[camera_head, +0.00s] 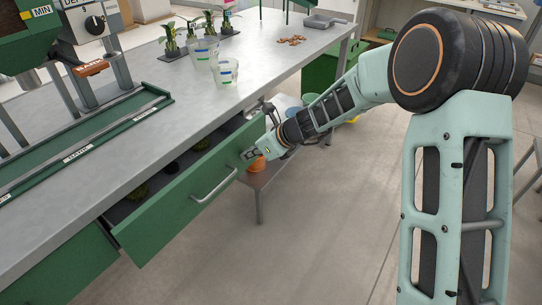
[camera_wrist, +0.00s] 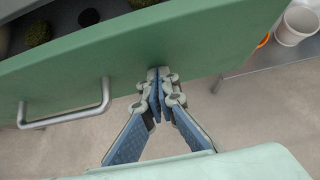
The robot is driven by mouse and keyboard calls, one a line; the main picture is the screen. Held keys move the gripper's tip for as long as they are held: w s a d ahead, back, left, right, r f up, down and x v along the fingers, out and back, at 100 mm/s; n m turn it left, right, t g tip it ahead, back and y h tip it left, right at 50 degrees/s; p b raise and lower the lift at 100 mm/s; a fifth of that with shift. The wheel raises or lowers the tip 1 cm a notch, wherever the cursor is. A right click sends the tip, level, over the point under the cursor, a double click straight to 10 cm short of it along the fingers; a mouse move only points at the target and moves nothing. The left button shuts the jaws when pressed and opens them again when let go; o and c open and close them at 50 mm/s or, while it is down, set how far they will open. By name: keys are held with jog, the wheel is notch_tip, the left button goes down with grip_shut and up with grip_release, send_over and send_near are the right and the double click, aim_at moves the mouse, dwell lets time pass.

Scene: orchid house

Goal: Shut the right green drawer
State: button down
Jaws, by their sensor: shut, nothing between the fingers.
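The right green drawer (camera_head: 170,217) stands pulled out from under the metal bench in the head view. Its green front also fills the upper part of the wrist view (camera_wrist: 195,45). A metal bar handle (camera_head: 214,187) is on its front, and it shows at the left in the wrist view (camera_wrist: 65,117). My gripper (camera_head: 249,154) is shut and empty, at the drawer front to the right of the handle. In the wrist view its fingertips (camera_wrist: 158,73) are at the lower part of the front. I cannot tell for sure whether they touch it.
Dark green clumps (camera_head: 134,193) lie inside the drawer. The bench top (camera_head: 180,110) holds clear cups (camera_head: 226,70) and potted plants. Another green drawer front (camera_head: 65,265) is at the lower left. An orange pot (camera_head: 257,164) is on a shelf behind my gripper. The floor in front is clear.

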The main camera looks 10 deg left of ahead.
jog(key=a+p, duration=0.1)
jog(key=a, duration=0.1)
jog(key=w+a+p, duration=0.1)
jog(key=a, duration=0.1)
jog(key=w+a+p, duration=0.1)
jog(key=a, duration=0.1)
jog(key=shift+w+a, duration=0.25)
jog(key=shift+a, duration=0.1)
jog(key=shift+a+r, duration=0.1)
jog(key=shift+r, duration=0.05)
jog(key=shift+a+r, duration=0.1)
jog(key=shift+a, duration=0.05)
